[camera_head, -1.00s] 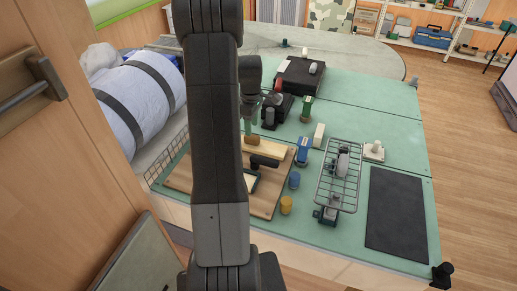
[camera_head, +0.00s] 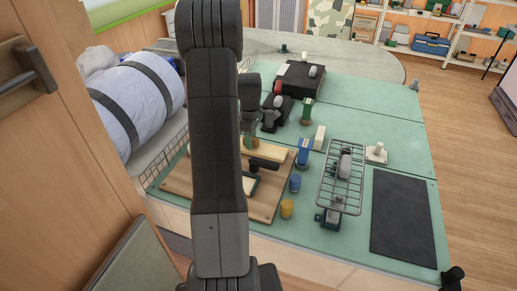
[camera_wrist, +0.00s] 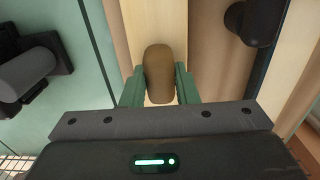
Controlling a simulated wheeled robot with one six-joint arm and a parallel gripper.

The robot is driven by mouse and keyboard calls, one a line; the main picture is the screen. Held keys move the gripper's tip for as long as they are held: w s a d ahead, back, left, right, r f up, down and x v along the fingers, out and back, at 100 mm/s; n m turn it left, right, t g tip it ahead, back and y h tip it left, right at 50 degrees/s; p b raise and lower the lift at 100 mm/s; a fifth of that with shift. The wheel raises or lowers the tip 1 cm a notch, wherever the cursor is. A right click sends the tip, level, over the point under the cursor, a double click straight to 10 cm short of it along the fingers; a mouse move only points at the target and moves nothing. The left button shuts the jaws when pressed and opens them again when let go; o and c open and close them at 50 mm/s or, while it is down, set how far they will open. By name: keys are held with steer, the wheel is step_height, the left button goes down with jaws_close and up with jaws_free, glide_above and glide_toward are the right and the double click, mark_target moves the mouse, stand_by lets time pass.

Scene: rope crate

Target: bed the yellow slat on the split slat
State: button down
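The yellow slat (camera_head: 264,154), a pale yellow bar, lies on a brown wooden board (camera_head: 182,178) on the bench, partly behind my arm in the head view. In the wrist view the pale slat (camera_wrist: 150,22) runs up the picture and bears a rounded brown knob (camera_wrist: 159,72). My gripper (camera_wrist: 160,82) has green fingers on either side of this knob; any gap between them is too small to judge. In the head view my gripper (camera_head: 248,138) is low over the slat's left part. I cannot make out the split slat with certainty.
A black-handled piece (camera_head: 264,163) lies close in front of the slat; its dark handle (camera_wrist: 250,22) shows right of my fingers. Blue and yellow cylinders (camera_head: 287,209), a blue block (camera_head: 303,152) and a wire rack (camera_head: 340,180) stand to the right. A dark mat (camera_head: 403,220) is bare.

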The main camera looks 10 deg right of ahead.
steer(key=shift+r, duration=0.2)
steer(key=shift+r+p, duration=0.7)
steer(key=shift+r, duration=0.15)
steer(key=shift+r, duration=0.1)
steer(key=shift+r+p, duration=1.65)
steer(key=shift+r, duration=0.75)
